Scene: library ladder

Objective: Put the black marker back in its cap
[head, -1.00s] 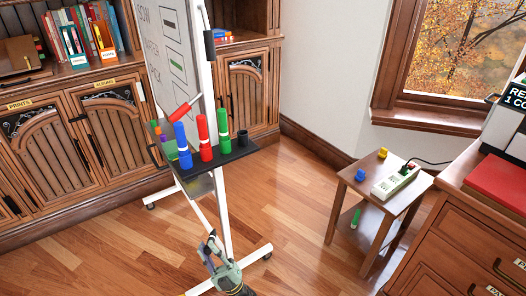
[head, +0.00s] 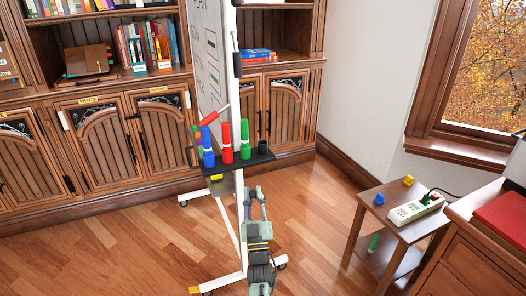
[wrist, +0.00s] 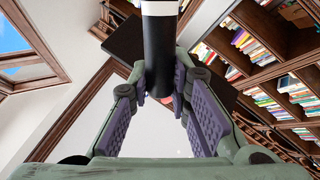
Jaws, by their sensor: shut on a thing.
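The black marker (wrist: 159,55), with a white band near the top of the picture, stands between the purple-padded fingers in the wrist view. My gripper (wrist: 163,105) is shut on it. In the head view my gripper (head: 254,192) is below the right part of the whiteboard's black tray (head: 261,157), and the marker is hard to make out there. A short black cap (head: 263,147) stands upright at the tray's right end, above and apart from my gripper.
Blue (head: 207,147), red (head: 227,142) and green (head: 245,139) markers stand on the tray left of the cap. The whiteboard stand's white post (head: 240,190) is close to my gripper. A side table (head: 375,197) with a power strip (head: 416,209) stands right. Floor between is clear.

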